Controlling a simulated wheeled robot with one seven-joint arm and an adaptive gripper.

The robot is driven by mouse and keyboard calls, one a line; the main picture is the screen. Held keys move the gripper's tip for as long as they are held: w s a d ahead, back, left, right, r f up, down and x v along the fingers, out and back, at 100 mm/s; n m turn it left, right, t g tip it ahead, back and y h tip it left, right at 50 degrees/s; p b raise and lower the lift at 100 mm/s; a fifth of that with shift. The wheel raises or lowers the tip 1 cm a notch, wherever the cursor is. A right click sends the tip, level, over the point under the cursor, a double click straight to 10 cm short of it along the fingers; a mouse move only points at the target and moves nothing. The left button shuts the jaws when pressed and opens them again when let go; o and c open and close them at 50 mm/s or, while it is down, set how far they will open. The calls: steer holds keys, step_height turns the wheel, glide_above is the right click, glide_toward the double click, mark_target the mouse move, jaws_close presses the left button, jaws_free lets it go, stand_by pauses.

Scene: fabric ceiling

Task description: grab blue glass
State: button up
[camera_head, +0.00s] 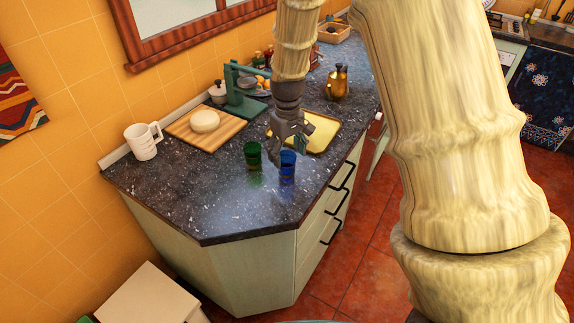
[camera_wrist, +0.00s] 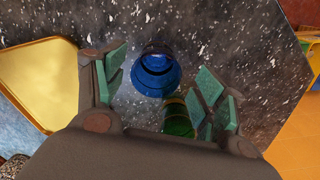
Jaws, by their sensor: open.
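The blue glass (camera_head: 288,163) stands upright on the dark speckled counter near its front edge. A green glass (camera_head: 253,154) stands just to its left. My gripper (camera_head: 289,142) is open and empty, pointing down above and slightly behind the two glasses. In the wrist view the blue glass (camera_wrist: 157,72) shows beyond and between the open fingers, apart from them. The green glass (camera_wrist: 178,117) is partly hidden there behind the right finger.
A yellow tray (camera_head: 322,133) lies behind the gripper. A cutting board (camera_head: 184,130) with pale dough, a white measuring cup (camera_head: 143,141) and a green scale-like stand (camera_head: 238,92) are to the left. A brass jug (camera_head: 338,84) stands farther back. The counter's front left is clear.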

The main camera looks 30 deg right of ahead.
mark_target(287, 167)
steer(key=shift+w+a+f, duration=0.1)
steer(key=shift+w+f, duration=0.1)
steer(key=shift+f, duration=0.25)
steer(key=shift+w+f, duration=0.15)
steer(key=shift+f, duration=0.3)
steer(key=shift+s+f+p, duration=0.25)
steer(key=shift+p, duration=0.1)
steer(key=f, duration=0.1)
steer(key=f+p, duration=0.1)
steer(key=f, duration=0.1)
steer(key=shift+w+d+f+p, duration=0.1)
steer(key=shift+w+d+p, duration=0.1)
steer(key=shift+w+p, duration=0.15)
steer(key=shift+f, duration=0.8)
steer(key=shift+s, duration=0.1)
steer(key=c, duration=1.1)
